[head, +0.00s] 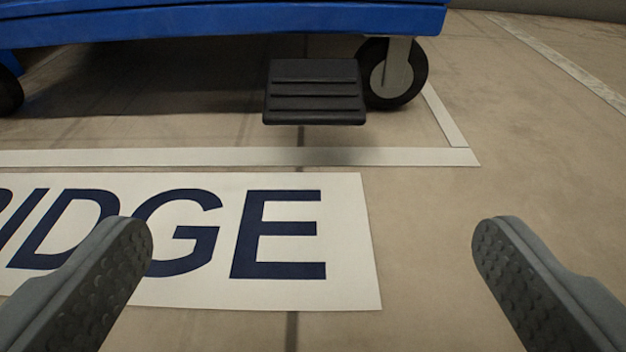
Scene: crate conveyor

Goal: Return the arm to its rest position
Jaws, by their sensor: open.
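My gripper (312,252) shows at the bottom of the head view. Its two grey fingers with dark textured pads are wide apart, and nothing is between them but the floor and part of a sign beyond. The left finger covers part of the sign's letters. The rest of my arm is not in view.
A blue cart (220,20) stands at the top, with a black wheel (415,75) and a black ridged pedal (314,92) low at its front. A white floor sign (345,240) reads "IDGE", its left part cut off. White lines (300,156) mark the floor. The right floor is clear.

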